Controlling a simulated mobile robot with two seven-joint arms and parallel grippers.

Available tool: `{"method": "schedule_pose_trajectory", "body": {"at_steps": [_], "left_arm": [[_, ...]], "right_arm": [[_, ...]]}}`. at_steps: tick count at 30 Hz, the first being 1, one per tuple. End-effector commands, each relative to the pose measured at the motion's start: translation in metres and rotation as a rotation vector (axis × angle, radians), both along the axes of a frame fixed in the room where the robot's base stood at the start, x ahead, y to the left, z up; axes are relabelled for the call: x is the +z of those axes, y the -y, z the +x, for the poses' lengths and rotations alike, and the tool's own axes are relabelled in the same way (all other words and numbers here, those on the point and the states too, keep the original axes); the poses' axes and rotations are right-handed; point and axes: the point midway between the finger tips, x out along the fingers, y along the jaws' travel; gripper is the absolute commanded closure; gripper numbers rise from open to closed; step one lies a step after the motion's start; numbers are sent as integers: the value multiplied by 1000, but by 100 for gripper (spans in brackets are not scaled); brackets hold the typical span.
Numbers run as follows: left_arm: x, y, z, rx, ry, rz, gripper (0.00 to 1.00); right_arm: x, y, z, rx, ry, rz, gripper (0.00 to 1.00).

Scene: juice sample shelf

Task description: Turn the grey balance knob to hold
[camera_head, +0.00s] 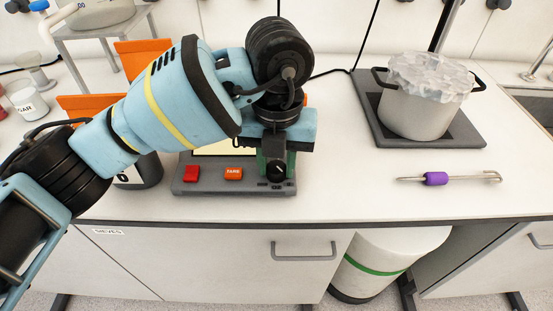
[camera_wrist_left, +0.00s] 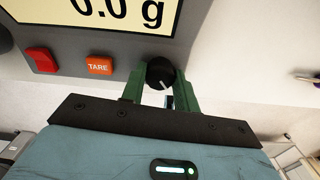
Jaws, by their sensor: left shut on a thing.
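The balance (camera_head: 205,187) stands near the front edge of the counter, with a red button and an orange TARE button. In the left wrist view its display (camera_wrist_left: 110,15) reads 0.0 g. Its dark knob (camera_wrist_left: 161,73), with a pale pointer line, sits between the green fingers of my left gripper (camera_wrist_left: 158,85). The gripper is shut on the knob. My arm hides much of the balance. My right gripper is not in view.
A pot (camera_head: 417,105) with a crumpled cover stands on a dark hot plate (camera_head: 371,112) at the right. A purple-handled tool (camera_head: 437,179) lies in front of it. Orange panels (camera_head: 145,52) and a dark container (camera_head: 146,172) are by my arm.

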Motion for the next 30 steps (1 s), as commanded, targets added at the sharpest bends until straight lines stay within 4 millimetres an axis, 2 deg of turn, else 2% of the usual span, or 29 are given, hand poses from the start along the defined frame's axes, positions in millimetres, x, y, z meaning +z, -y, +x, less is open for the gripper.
{"method": "schedule_pose_trajectory", "body": {"at_steps": [12,30], "left_arm": [[1,-1,0,-365,0,2,92],[-1,-1,0,-934,-1,3,92]], "right_arm": [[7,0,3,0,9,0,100],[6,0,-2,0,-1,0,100]]}}
